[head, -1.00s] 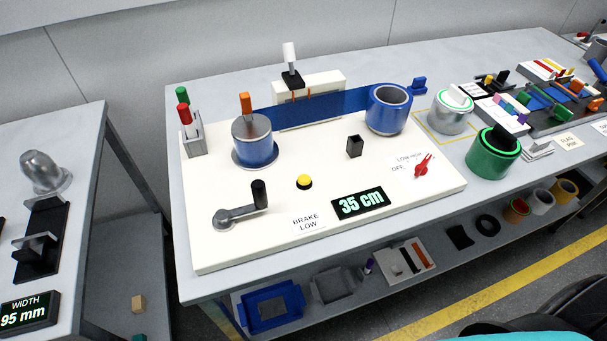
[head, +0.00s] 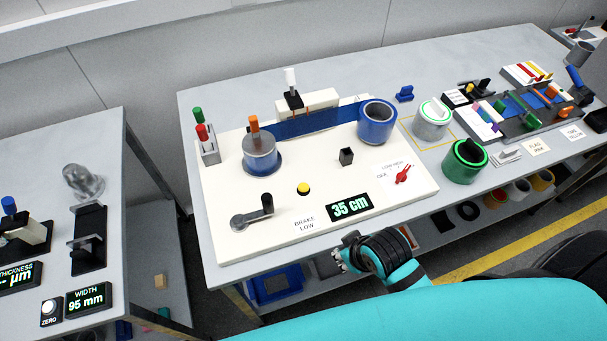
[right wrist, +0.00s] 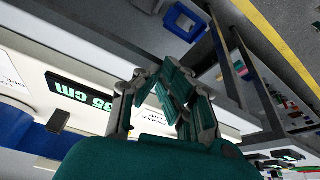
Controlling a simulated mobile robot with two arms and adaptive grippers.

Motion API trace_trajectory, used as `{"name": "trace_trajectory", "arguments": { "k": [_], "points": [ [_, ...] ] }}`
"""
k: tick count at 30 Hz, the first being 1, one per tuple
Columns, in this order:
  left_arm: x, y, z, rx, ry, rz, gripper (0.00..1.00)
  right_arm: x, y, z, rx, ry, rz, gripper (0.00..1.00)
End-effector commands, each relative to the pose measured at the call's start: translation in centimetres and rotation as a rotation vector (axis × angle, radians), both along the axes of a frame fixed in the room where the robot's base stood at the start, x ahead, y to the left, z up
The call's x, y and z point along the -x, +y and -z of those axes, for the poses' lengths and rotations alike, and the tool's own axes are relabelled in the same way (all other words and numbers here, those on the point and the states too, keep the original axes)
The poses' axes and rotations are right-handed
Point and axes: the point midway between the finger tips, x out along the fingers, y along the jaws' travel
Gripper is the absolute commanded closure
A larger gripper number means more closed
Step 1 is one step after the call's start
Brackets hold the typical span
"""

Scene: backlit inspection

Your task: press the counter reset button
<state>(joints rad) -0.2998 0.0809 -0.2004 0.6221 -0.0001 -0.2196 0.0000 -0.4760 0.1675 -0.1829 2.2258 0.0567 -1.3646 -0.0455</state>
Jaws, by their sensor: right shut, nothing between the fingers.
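A round yellow button (head: 303,188) with a black base sits on the white board (head: 240,215). A counter display (head: 349,207) reading "35 cm" stands to its lower right, at the board's front; it also shows in the right wrist view (right wrist: 78,94). I cannot see a reset label on the button. My right gripper (head: 342,255) is by the table's front edge, below the display in the head view and apart from the button. Its fingers (right wrist: 172,95) are shut and empty. The button does not show in the right wrist view. My left gripper is out of view.
A crank (head: 252,212) is left of the button. A small black post (head: 346,157) and a red switch (head: 403,174) are to its right. Blue spools (head: 261,153) (head: 377,122) with a blue ribbon stand behind. A shelf with a blue bin (head: 275,284) lies below.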

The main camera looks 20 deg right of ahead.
Motion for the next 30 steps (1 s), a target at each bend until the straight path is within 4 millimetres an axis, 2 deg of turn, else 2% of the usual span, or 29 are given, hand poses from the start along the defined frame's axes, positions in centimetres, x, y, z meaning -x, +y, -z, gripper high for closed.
{"name": "trace_trajectory", "arguments": {
  "k": [1,3,7,10,12,15,19,23,30],
  "points": [
    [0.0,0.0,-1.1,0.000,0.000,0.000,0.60,-1.6,0.9,-3.0,-0.007,-0.056,-0.071,1.00],
    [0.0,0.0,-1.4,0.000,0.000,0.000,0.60,-4.0,2.9,-5.3,-0.019,-0.133,-0.203,1.00],
    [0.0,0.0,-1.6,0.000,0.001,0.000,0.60,-9.2,6.9,-8.4,-0.018,-0.309,-0.534,1.00],
    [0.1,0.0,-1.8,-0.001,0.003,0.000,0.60,-12.5,8.6,-9.8,0.012,-0.416,-0.771,1.00],
    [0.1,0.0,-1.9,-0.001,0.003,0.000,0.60,-14.5,8.5,-10.7,0.044,-0.471,-0.901,1.00],
    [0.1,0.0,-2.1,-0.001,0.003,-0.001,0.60,-16.9,7.2,-11.7,0.092,-0.524,-1.023,1.00],
    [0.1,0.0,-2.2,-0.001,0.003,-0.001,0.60,-19.1,5.2,-12.8,0.140,-0.562,-1.097,1.00],
    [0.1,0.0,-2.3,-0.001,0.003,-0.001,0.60,-20.1,4.1,-13.2,0.160,-0.577,-1.119,1.00],
    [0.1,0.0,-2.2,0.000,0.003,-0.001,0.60,-20.2,4.0,-13.3,0.160,-0.580,-1.122,1.00]
  ]
}}
